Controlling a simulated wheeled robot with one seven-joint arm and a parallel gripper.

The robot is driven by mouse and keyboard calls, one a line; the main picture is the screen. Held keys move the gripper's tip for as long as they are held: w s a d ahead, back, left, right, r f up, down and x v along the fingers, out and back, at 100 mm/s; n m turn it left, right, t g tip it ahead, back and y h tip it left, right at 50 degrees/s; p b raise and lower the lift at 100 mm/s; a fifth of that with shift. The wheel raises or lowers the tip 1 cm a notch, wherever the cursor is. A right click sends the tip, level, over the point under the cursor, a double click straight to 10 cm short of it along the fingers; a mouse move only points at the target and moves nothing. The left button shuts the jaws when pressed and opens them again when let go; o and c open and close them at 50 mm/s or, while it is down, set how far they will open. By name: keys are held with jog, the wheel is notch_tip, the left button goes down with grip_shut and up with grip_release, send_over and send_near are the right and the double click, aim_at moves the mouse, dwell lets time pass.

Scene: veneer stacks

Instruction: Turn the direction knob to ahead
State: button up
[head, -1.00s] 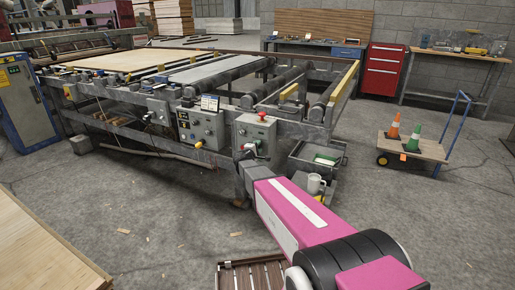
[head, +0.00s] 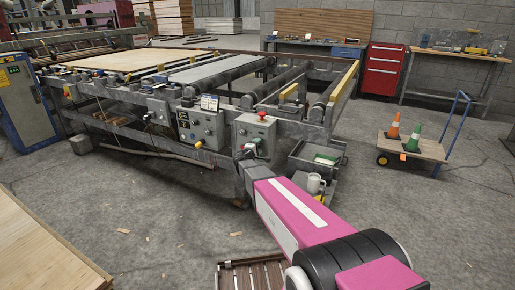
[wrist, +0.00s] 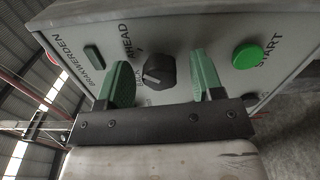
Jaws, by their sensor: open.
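The direction knob (wrist: 159,70) is black and sits on a grey control panel (wrist: 215,45) in the wrist view. Printed lettering beside it includes a word ending in "HEAD"; other lettering by the knob is partly hidden. I cannot clearly read where the knob points. My gripper (wrist: 160,75) is open, its two green fingers on either side of the knob with a visible gap on each side. In the head view my gripper (head: 250,149) is at the front of the grey control box (head: 255,130), and the knob is too small to make out.
A red mushroom button (head: 262,115) tops the box.

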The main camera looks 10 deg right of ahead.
jog(key=shift+s, duration=0.1)
jog(key=v, duration=1)
jog(key=shift+s+a, duration=0.2)
jog(key=shift+s, duration=0.05)
jog(key=s+d+f+m+g+y, duration=0.1)
jog(key=s+d+f+m+g, duration=0.3)
jog(key=s, duration=0.4)
jog(key=s+d+f+m+g+y, duration=0.1)
jog(key=s+d+m+g, duration=0.3)
jog(key=s+d+g, duration=0.25)
jog(key=s+a+f+m+g+y, duration=0.1)
jog(key=s+a+m+g+y, duration=0.1)
jog(key=s+y, duration=0.2)
jog(key=s+a+f+m+g+y, duration=0.1)
jog(key=s+y, duration=0.3)
jog(key=s, duration=0.6)
jog(key=shift+a+m+g+y, duration=0.3)
jog(key=shift+a+m+g, duration=0.25)
jog(key=shift+a, duration=0.15)
